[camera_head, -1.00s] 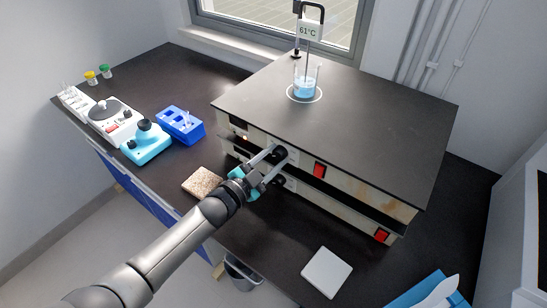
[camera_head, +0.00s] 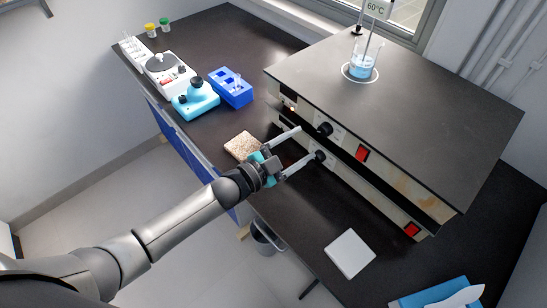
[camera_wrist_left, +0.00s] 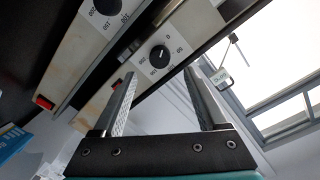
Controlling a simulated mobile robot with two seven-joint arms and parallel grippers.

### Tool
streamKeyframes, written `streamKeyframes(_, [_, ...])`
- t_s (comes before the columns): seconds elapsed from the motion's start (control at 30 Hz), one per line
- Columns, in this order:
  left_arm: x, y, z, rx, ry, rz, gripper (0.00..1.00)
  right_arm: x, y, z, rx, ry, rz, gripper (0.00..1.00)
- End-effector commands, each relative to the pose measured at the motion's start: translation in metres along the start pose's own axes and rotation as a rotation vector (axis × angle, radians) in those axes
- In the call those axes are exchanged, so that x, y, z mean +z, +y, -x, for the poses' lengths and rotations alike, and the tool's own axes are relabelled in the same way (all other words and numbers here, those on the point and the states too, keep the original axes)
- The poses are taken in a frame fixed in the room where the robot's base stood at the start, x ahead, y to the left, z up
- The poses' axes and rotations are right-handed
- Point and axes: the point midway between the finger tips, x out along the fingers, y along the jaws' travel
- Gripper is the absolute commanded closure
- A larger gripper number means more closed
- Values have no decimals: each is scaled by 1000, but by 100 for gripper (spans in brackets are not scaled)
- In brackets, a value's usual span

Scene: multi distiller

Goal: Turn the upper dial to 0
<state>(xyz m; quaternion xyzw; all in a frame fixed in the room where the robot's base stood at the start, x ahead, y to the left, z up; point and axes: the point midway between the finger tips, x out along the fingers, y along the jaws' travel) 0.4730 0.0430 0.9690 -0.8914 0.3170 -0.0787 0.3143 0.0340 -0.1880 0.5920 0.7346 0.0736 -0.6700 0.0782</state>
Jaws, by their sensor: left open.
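The upper dial (camera_head: 325,129) is a black round knob on the front of the upper hotplate (camera_head: 390,95). It also shows in the left wrist view (camera_wrist_left: 160,56), with numbers around it and a 0 near its upper right edge. I cannot read its pointer with certainty. My left gripper (camera_head: 307,143) is open and empty in front of the dial, its fingertips apart from the knob. In the left wrist view its fingers (camera_wrist_left: 160,75) point toward the dial. The lower dial (camera_head: 319,156) sits below, close to one fingertip. My right gripper is out of view.
A beaker (camera_head: 364,64) of blue liquid stands on the hotplate beside a 60°C display (camera_head: 377,9). Red switches (camera_head: 362,153) are right of the dials. A blue rack (camera_head: 231,88), a brown pad (camera_head: 243,147) and a white tile (camera_head: 350,253) lie on the bench.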

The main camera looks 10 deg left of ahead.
Motion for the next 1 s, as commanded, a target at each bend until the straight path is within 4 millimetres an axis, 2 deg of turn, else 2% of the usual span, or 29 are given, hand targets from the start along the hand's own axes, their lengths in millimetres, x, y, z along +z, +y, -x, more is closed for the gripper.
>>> streamKeyframes(0.03, [0, 0, 12, 2, -2, 0, 25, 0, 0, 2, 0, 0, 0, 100])
streamKeyframes(0.2, [0, 0, 45, 2, -2, 0, 25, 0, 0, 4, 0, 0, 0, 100])
streamKeyframes(0.4, [0, 0, 72, 1, -1, 1, 25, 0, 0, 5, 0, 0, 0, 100])
streamKeyframes(0.6, [0, 0, 84, 0, 0, 0, 25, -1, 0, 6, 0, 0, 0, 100])
streamKeyframes(1.0, [0, 0, 85, 0, 1, 0, 25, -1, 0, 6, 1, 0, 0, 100])
